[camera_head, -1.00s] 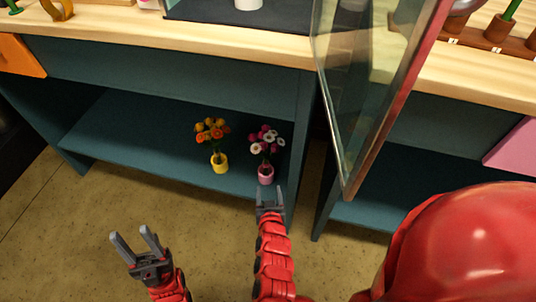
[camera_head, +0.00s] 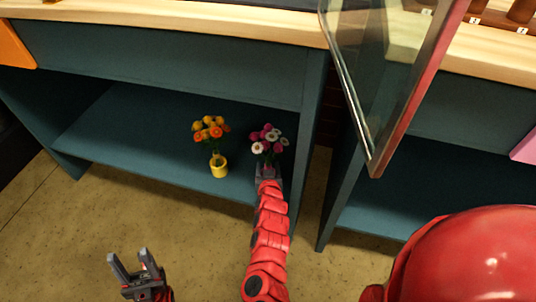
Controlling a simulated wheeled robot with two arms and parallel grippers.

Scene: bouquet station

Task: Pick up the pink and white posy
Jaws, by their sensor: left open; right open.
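The pink and white posy (camera_head: 268,140) stands upright on the teal lower shelf (camera_head: 130,140), near its right end. Its flower heads show clearly, but its pink pot is mostly hidden by my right gripper. My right gripper (camera_head: 268,171) is open at the pot, with the arm stretched up from below; I cannot tell whether the fingers touch the pot. My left gripper (camera_head: 131,257) is open and empty, low at the left over the floor.
An orange and yellow posy in a yellow pot (camera_head: 220,170) stands just left of the pink one. A teal side panel (camera_head: 308,130) is close on the right. A glass panel with a red edge (camera_head: 385,80) hangs further right. The wooden counter (camera_head: 200,28) is above.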

